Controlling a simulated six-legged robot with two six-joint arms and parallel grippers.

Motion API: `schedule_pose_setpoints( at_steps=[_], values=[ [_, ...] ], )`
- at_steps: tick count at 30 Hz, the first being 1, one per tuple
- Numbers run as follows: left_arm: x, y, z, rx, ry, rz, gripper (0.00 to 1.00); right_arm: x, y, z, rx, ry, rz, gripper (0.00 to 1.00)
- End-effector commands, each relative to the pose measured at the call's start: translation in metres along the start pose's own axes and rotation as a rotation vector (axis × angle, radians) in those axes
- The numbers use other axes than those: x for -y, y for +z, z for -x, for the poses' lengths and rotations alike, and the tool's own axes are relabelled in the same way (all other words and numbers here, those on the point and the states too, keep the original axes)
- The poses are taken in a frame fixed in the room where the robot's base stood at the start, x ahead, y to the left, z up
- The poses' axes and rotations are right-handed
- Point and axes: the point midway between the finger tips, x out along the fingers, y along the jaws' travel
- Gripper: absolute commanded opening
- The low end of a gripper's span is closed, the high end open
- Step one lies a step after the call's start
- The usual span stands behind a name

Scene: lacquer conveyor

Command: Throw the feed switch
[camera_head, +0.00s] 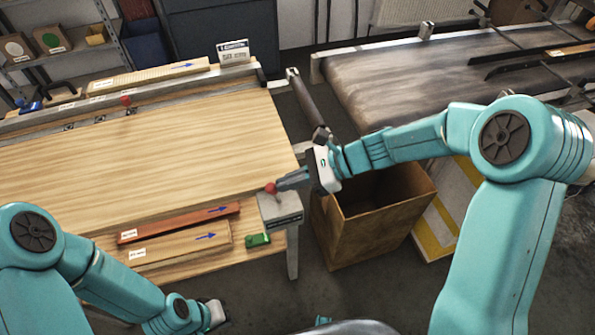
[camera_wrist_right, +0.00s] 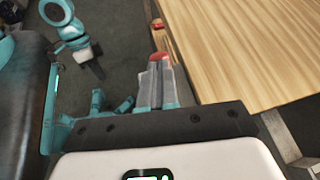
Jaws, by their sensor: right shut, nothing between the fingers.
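A grey switch box (camera_head: 283,212) sits at the near right corner of the wooden table. Its short lever ends in a red knob (camera_head: 270,188), and the lever's lower part is hard to make out. My right gripper (camera_head: 279,185) is shut and empty, its fingertips right beside the knob from the right. In the right wrist view the red knob (camera_wrist_right: 160,56) shows just beyond the shut fingertips (camera_wrist_right: 157,66); I cannot tell whether they touch. My left gripper (camera_head: 217,313) is low in front of the table, its fingers not clear.
Red-brown and pale boards (camera_head: 180,243) with blue arrows lie along the table's near edge, beside a small green block (camera_head: 258,240). An open brown bin (camera_head: 375,235) stands right of the table, under my right forearm. A dark conveyor belt (camera_head: 400,75) lies behind.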

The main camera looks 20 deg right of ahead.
Motion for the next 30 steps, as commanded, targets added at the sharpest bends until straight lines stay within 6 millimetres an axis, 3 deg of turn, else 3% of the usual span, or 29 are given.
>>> schedule_pose_setpoints(
  at_steps=[3, 10, 21, 30],
  values=[
    [-0.003, 0.000, 0.009, 0.000, 0.000, 0.000, 0.00, -0.001, 0.008, -0.005, -0.078, 0.002, 0.019, 0.00],
    [-0.002, 0.000, 0.005, 0.000, 0.000, 0.000, 0.00, -0.001, 0.003, -0.005, -0.070, 0.000, 0.013, 0.00],
    [-0.006, 0.000, 0.018, 0.000, 0.000, 0.000, 0.00, 0.000, 0.017, 0.002, -0.068, 0.001, 0.013, 0.00],
    [-0.006, 0.000, 0.018, 0.000, 0.000, 0.000, 0.00, 0.000, 0.018, 0.003, -0.067, 0.001, 0.013, 0.00]
  ],
)
